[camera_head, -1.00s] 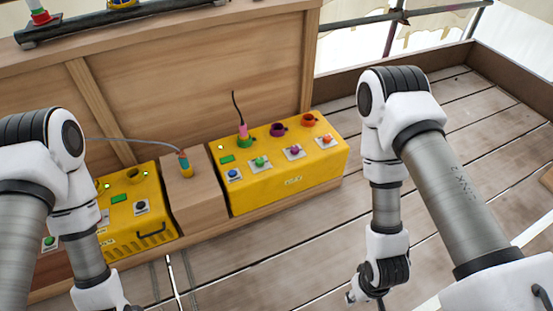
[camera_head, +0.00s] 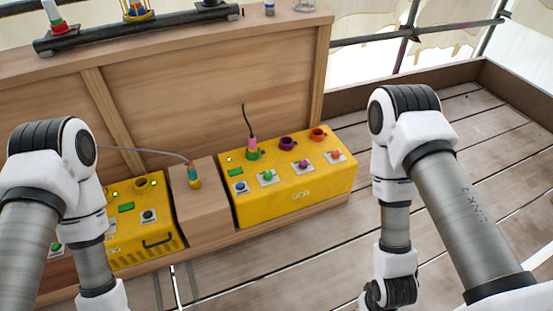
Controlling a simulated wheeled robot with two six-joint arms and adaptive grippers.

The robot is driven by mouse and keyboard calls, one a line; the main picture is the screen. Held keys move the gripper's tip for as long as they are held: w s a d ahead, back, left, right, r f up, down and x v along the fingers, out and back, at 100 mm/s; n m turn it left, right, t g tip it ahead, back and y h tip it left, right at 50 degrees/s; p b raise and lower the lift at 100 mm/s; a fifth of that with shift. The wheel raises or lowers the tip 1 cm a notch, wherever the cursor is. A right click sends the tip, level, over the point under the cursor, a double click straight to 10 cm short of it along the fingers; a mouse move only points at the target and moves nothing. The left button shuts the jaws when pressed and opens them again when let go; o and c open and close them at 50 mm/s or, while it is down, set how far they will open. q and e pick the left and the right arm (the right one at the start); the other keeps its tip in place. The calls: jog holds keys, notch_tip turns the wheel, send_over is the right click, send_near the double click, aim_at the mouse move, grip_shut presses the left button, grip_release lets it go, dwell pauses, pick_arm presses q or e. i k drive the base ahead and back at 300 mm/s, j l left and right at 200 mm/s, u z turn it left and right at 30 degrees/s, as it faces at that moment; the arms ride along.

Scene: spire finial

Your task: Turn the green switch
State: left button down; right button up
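A green switch (camera_head: 267,176) sits on a pale square plate on the front slope of the right yellow box (camera_head: 300,196). It is in a row with a blue, a magenta and a red-orange switch. A second green knob (camera_head: 56,247) shows low on the left yellow box (camera_head: 133,232), partly hidden by my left arm. My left arm comes down at the left, in front of the left box, and its gripper is below the picture. My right arm comes down to the right of the right box, apart from it, and its gripper is out of view too.
A pink-tipped plug with a black cable (camera_head: 251,142) stands in a green socket on the right box. Purple (camera_head: 287,143) and orange (camera_head: 317,134) sockets sit beside it. A wooden block (camera_head: 203,204) with a cabled plug stands between the boxes. Plank floor is clear at right.

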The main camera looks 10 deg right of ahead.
aim_at(268, 175)
jog(key=i+l, duration=0.4)
jog(key=l, duration=0.2)
jog(key=i+l+z, duration=0.1)
jog(key=i+l, duration=0.35)
jog(key=l, duration=0.15)
